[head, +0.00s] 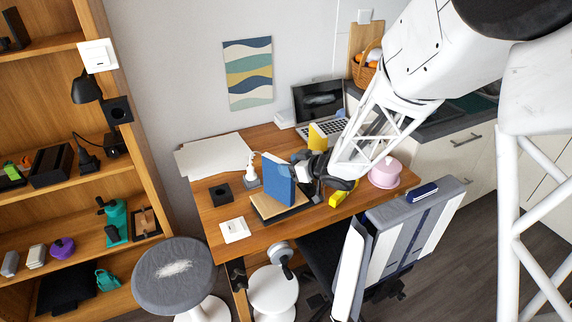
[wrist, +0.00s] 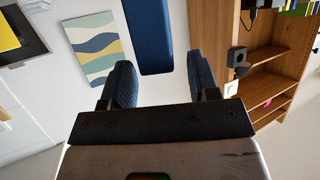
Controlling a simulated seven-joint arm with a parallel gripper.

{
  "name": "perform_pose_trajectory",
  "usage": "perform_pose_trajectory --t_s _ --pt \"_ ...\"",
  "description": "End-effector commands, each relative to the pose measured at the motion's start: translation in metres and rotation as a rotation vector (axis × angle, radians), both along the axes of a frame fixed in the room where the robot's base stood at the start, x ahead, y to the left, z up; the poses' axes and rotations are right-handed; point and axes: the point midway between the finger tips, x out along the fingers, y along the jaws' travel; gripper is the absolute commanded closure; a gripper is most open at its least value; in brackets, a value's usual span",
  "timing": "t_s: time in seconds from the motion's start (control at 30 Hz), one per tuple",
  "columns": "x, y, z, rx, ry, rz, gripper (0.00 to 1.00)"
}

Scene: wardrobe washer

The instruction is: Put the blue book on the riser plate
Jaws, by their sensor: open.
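The blue book (head: 278,182) stands upright on the desk, with pale page edges on its left side. It appears to stand on a low dark plate with a light wooden edge (head: 264,212), which looks like the riser plate; the exact contact is hard to see. My gripper (head: 308,170) is just right of the book. In the wrist view the blue book (wrist: 147,35) shows ahead, beyond and between the two spread fingertips of my gripper (wrist: 160,75). Nothing is held between the fingers, and a gap shows on both sides of the book.
A yellow book (head: 318,136) and laptop (head: 318,104) stand behind the gripper. A pink pot (head: 384,173) and yellow object (head: 342,195) are to the right. A white bottle (head: 251,166) and black box (head: 220,192) are left. A chair (head: 410,225) stands in front.

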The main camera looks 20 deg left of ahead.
Motion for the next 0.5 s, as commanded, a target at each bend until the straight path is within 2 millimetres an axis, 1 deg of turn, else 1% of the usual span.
perform_pose_trajectory --t_s 0.03,0.3,0.5 --pt "-0.002 -0.007 0.004 0.001 -0.002 -0.001 0.45" --pt "-0.014 -0.044 0.02 0.0 -0.002 -0.001 0.45" --pt "-0.022 -0.067 0.03 0.0 -0.002 -0.001 0.45"
